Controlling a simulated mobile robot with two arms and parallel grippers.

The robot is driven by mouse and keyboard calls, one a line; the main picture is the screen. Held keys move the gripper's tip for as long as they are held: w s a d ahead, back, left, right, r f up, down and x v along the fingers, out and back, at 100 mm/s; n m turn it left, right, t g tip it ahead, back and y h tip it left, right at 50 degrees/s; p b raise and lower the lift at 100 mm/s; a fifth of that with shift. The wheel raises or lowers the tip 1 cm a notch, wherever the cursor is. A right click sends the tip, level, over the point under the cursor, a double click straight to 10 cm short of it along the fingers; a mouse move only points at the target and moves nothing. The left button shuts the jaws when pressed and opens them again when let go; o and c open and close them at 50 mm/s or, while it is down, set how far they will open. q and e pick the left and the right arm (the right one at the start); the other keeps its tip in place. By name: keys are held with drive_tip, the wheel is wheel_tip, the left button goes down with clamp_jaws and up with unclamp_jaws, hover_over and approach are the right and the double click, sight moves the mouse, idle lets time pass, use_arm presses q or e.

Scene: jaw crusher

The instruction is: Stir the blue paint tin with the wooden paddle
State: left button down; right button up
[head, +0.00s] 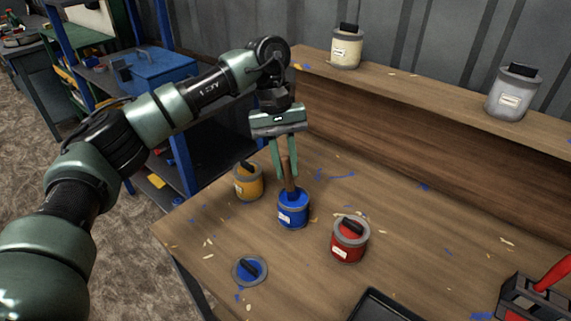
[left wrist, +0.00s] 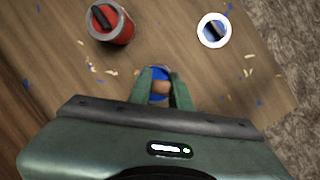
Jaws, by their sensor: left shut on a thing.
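The blue paint tin (head: 293,212) stands upright and open on the wooden bench, between a yellow tin and a red tin. The wooden paddle (head: 288,172) stands nearly upright with its lower end inside the blue tin; how deep it reaches is hidden. My left gripper (head: 286,172) is above the blue tin, shut on the paddle's upper part. In the left wrist view the paddle's end (left wrist: 161,88) shows between the fingers, with the blue tin (left wrist: 157,73) partly hidden below. My right gripper is not in view.
The yellow tin (head: 248,185) and red tin (head: 349,243) stand close on either side. A blue-topped lid (head: 250,270) lies near the bench's front edge. A black tray (head: 382,306) and a dark caddy (head: 530,298) are at the front right. Cream (head: 346,50) and grey (head: 508,97) tins stand on the back shelf.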

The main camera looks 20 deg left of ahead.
use_arm(q)
drive_tip(key=shift+s+a+r+p, duration=0.1)
drive_tip(key=shift+s+r+p, duration=0.15)
drive_tip(key=shift+r+p, duration=0.7)
drive_tip(key=shift+s+a+r+p, duration=0.1)
drive_tip(key=shift+s+r+p, duration=0.2)
drive_tip(key=shift+r, duration=1.25)
drive_tip(key=shift+s+a+r+p, duration=0.1)
drive_tip(key=shift+s+r+p, duration=0.1)
drive_tip(key=shift+r+p, duration=0.8)
drive_tip(key=shift+r, duration=0.3)
wheel_tip(320, 180, up, 5)
drive_tip(key=p, duration=0.2)
drive_tip(key=shift+p, duration=0.4)
drive_tip(key=shift+f, duration=0.1)
